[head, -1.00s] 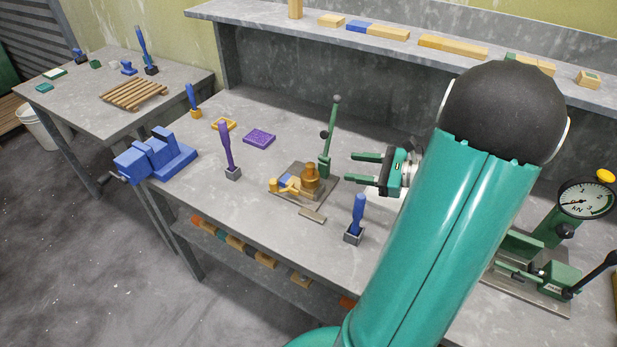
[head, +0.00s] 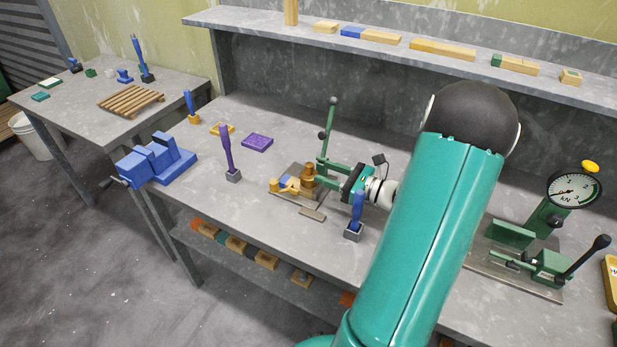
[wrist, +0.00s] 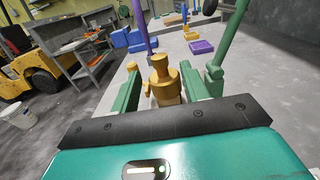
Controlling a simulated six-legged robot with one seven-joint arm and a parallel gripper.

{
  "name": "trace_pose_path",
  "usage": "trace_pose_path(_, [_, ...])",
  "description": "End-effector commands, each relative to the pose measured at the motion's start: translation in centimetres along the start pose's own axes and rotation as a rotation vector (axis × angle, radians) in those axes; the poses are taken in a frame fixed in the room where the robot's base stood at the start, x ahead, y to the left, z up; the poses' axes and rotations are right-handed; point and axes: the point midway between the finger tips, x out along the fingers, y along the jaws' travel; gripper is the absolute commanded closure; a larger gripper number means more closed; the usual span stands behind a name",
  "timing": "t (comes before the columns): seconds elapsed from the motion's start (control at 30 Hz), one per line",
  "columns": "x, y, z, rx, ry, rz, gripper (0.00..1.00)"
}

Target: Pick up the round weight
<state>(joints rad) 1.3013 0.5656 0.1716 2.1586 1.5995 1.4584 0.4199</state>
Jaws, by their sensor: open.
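The round weight (head: 308,176) is a brass-coloured cylinder with a knob on top. It stands upright on a small brown base plate with a green lever (head: 325,140) on the workbench. My gripper (head: 320,171) is open, with its green fingers reaching to the weight from the right. In the wrist view the weight (wrist: 164,84) stands between the two open fingers of my gripper (wrist: 161,92), with a visible gap on the left side. Whether either finger touches it is unclear. Its lower part is hidden by my gripper's body in the wrist view.
The green lever (wrist: 230,38) rises close beside the right finger. A blue-handled tool (head: 357,213) stands in a grey holder just in front of my gripper. A purple-handled tool (head: 227,152) and a blue vise (head: 155,160) are to the left. A dial press (head: 545,230) is at the right.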

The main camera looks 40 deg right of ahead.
Motion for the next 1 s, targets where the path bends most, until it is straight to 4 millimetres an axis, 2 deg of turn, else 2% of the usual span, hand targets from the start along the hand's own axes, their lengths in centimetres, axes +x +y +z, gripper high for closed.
trace_pose_path(0.17, [1.1, 0.1, 0.0, 0.0, 0.0, 0.0, 0.55])
trace_pose_path(0.5, [5.8, 0.4, 0.0, -0.002, 0.0, 0.002, 0.55])
trace_pose_path(0.73, [6.1, 0.3, 0.0, -0.001, 0.0, 0.0, 0.55])
trace_pose_path(0.77, [6.1, 0.3, 0.0, -0.001, 0.0, 0.0, 0.57])
trace_pose_path(0.9, [6.0, 0.3, 0.0, -0.001, 0.001, 0.0, 0.84])
trace_pose_path(1.0, [6.0, 0.3, 0.0, -0.001, 0.001, 0.0, 1.0])
